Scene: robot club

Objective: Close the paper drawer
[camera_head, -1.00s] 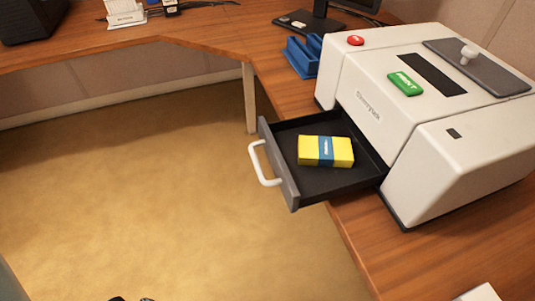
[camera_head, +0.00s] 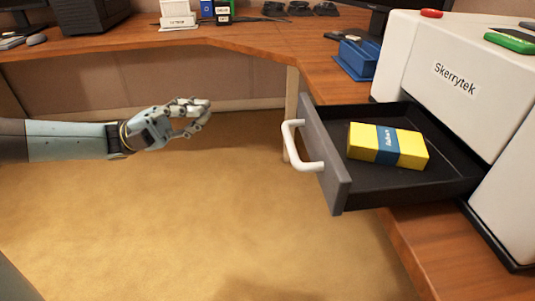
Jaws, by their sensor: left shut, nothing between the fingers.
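The paper drawer (camera_head: 328,163) is pulled out of the white printer (camera_head: 452,75) and hangs over the desk edge. Its grey front carries a white handle (camera_head: 291,148) facing left. A yellow pack with a blue band (camera_head: 413,150) lies inside the drawer. My left gripper (camera_head: 203,111) comes in from the left at about handle height. It is shut and empty, left of the handle with a clear gap between them. My right gripper is not in view.
A blue tray (camera_head: 355,59) stands on the wooden desk (camera_head: 262,43) behind the drawer. A dark box (camera_head: 90,14), small containers and a monitor base stand along the back. The carpet (camera_head: 200,215) left of the drawer is clear.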

